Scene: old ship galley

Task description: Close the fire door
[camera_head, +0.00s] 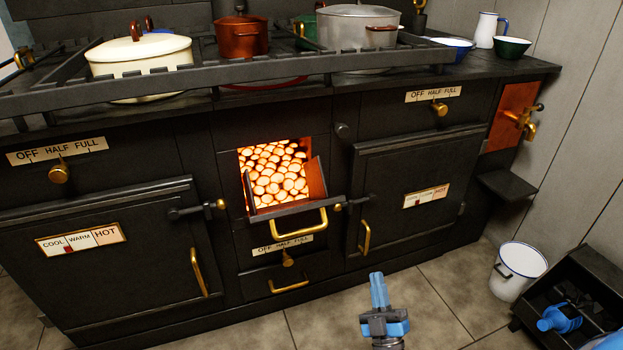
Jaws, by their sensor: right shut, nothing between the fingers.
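The fire door (285,210) is in the middle of the black range. It is hinged at the bottom and tilts outward from the opening, with a brass handle (298,232) along its front. Glowing coals (272,172) show in the opening behind and above it. My right gripper (377,283) is shut and empty. It appears low in front of the range, right of and below the fire door handle, apart from it.
Closed oven doors (120,250) and (415,190) with brass handles flank the fire. Pots such as a cream one (140,52) stand on the range top. A white bucket (519,270) and a black coal box (585,290) stand at the right. Tiled floor before the range is clear.

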